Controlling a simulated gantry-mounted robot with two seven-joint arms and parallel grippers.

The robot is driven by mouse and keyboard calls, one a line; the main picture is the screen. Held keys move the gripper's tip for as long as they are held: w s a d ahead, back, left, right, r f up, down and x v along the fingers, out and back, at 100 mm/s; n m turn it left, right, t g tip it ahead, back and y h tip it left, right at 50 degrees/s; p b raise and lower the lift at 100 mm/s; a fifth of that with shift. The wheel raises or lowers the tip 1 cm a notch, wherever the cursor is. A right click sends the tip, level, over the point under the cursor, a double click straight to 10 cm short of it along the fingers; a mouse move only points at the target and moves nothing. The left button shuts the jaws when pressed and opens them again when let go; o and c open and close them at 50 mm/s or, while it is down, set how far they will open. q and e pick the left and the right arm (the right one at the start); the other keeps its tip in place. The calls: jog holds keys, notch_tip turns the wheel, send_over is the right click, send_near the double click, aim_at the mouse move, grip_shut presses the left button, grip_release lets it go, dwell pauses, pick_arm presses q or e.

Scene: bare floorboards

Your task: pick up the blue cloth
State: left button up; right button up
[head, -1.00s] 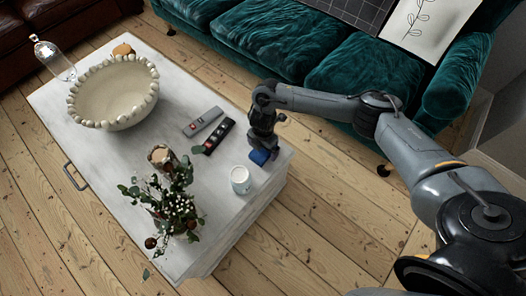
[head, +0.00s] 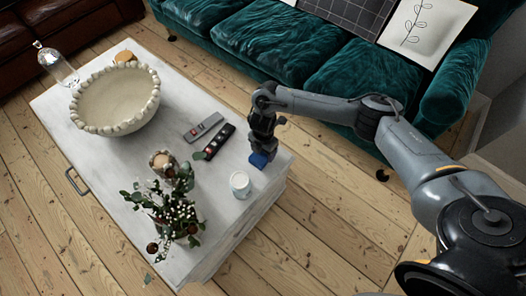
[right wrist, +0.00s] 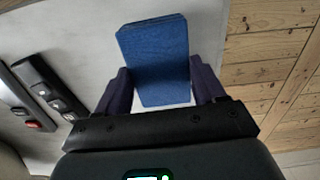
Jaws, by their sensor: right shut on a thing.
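The blue cloth (head: 260,159) is a small folded piece near the right end of the white table (head: 222,205). My right gripper (head: 262,148) points down over it. In the right wrist view the cloth (right wrist: 155,62) is a flat, folded blue rectangle between the two dark fingers of my right gripper (right wrist: 158,90), which are shut on it. I cannot tell whether the cloth touches the tabletop. My left gripper is not in view.
A white cup (head: 240,184) stands close to the cloth. Two remotes (head: 219,141) lie to its left. A flower arrangement (head: 175,205), a brown candle (head: 162,163), a large beaded bowl (head: 117,98) and a glass bottle (head: 57,65) are also there. A green sofa (head: 290,50) stands behind.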

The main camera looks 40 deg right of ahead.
jog(key=r, duration=0.1)
jog(key=d+r+p, duration=0.1)
jog(key=s+d+r+p, duration=0.1)
jog(key=r, duration=0.1)
jog(key=shift+d, duration=0.2)
jog(key=s+d+r+p, duration=0.3)
jog(key=s+d+r, duration=0.1)
jog(key=d, duration=0.4)
jog(key=shift+d+r, duration=0.15)
jog(key=shift+r, duration=0.3)
jog(key=shift+w, duration=0.1)
